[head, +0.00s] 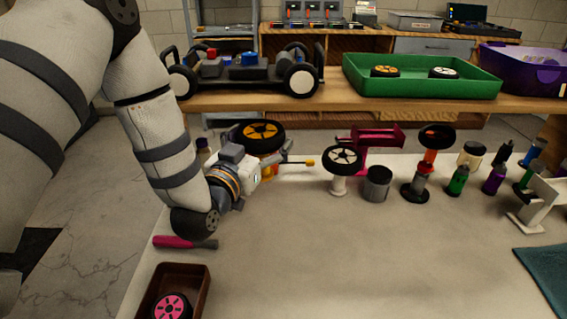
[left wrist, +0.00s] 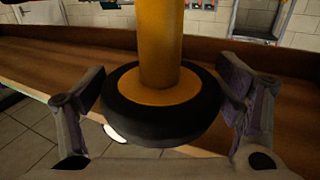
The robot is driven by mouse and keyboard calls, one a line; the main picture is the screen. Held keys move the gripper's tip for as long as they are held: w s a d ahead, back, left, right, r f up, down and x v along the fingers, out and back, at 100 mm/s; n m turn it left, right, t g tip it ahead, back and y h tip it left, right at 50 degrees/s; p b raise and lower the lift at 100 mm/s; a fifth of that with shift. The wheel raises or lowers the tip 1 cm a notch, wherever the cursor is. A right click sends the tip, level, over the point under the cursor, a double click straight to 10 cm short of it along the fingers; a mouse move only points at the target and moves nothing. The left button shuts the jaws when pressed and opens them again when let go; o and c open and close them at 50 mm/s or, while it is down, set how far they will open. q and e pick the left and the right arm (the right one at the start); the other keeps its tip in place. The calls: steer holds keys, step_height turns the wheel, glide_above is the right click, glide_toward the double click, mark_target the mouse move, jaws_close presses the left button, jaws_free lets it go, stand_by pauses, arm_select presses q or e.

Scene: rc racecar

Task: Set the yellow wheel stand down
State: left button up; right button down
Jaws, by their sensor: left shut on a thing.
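The yellow wheel stand shows in the head view as a yellow post (head: 269,172), partly hidden by my left gripper. A black wheel with a yellow spoked hub (head: 258,132) is at its upper end. In the left wrist view the thick yellow post (left wrist: 160,45) meets a yellow disc ringed by the black tyre (left wrist: 150,122). My left gripper (head: 260,166) is shut on the stand, and its fingers (left wrist: 163,100) flank the tyre in the wrist view. The stand's foot is hidden, so I cannot tell whether it touches the table. My right gripper is out of view.
A pink-handled tool (head: 178,242) and a brown tray (head: 205,284) lie nearer. The table's front middle (head: 350,265) is clear.

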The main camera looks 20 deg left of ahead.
arm_select(q)
steer(key=w+f+b, duration=0.1)
steer(key=w+f, duration=0.1)
steer(key=f, duration=0.1)
steer(key=w+f, duration=0.2)
steer(key=f, duration=0.2)
steer(key=w+a+f+b, duration=0.1)
steer(key=w+f, duration=0.1)
steer(key=f, duration=0.1)
steer(key=shift+w+f+b, duration=0.2)
steer(key=shift+f+b, duration=0.1)
steer(key=shift+f, duration=0.1)
steer(key=shift+r, duration=0.2)
steer(key=shift+f, duration=0.1)
steer(key=o, duration=0.9)
steer(key=shift+f, duration=0.1)
steer(key=shift+o, duration=1.1)
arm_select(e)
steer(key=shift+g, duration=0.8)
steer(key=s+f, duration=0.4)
